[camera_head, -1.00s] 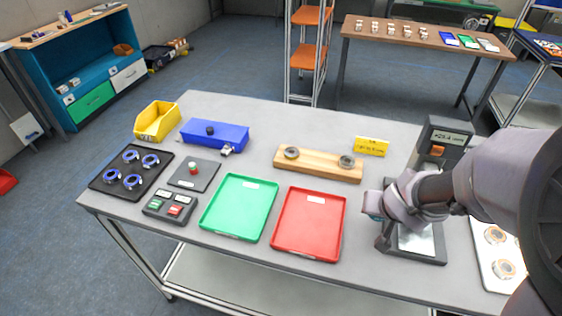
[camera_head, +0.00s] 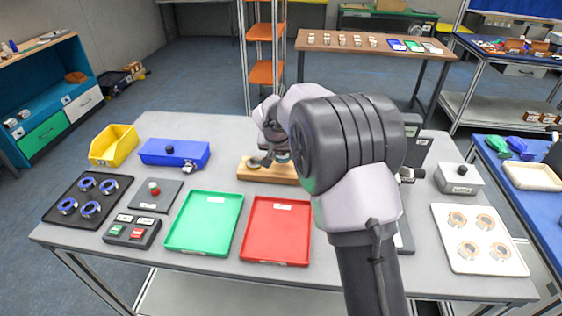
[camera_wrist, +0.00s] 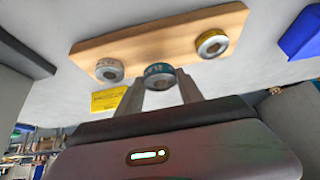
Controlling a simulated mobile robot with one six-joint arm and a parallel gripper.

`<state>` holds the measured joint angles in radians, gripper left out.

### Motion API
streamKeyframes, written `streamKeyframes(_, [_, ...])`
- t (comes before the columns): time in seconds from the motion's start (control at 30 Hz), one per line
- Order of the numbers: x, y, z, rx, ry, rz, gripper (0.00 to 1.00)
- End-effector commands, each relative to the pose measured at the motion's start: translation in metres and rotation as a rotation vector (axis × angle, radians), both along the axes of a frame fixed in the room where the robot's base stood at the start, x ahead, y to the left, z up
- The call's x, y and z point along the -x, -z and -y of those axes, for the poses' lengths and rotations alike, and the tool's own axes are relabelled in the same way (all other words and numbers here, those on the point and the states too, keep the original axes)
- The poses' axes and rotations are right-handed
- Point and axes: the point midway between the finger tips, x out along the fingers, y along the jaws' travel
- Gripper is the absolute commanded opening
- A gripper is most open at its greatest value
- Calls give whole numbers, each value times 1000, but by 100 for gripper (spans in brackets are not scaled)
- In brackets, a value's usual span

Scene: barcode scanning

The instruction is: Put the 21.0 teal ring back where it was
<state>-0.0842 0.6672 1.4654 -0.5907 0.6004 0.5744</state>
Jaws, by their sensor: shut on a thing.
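The teal ring (camera_wrist: 159,74), dark with a teal band, is between my fingertips in the wrist view. My gripper (camera_wrist: 162,88) is shut on it, near the middle of the wooden block (camera_wrist: 150,45). I cannot tell whether the ring touches the block. Two other rings sit toward the block's ends: a grey one (camera_wrist: 109,70) and a yellow-banded one (camera_wrist: 212,44). In the head view my gripper (camera_head: 278,156) is over the wooden block (camera_head: 250,172), and my arm hides its right part.
A yellow label (camera_wrist: 109,99) stands by the block. A blue box (camera_head: 175,153) is to its left; green (camera_head: 205,222) and red (camera_head: 275,230) trays lie in front. A white board (camera_head: 480,262) with several rings is at right.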

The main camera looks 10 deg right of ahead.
Motion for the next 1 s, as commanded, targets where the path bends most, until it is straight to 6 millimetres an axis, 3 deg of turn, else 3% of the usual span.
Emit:
streamKeyframes(0.2, [-2, 37, 0, 0, -1, -1, 0])
streamKeyframes(0.57, [-2, 39, 0, 0, -1, 1, 0])
streamKeyframes(0.6, [-2, 38, 0, 0, 0, 0, 52])
streamKeyframes(0.67, [-2, 37, 0, 0, 0, 0, 64])
streamKeyframes(1.0, [-2, 34, 0, 0, 0, 0, 66])
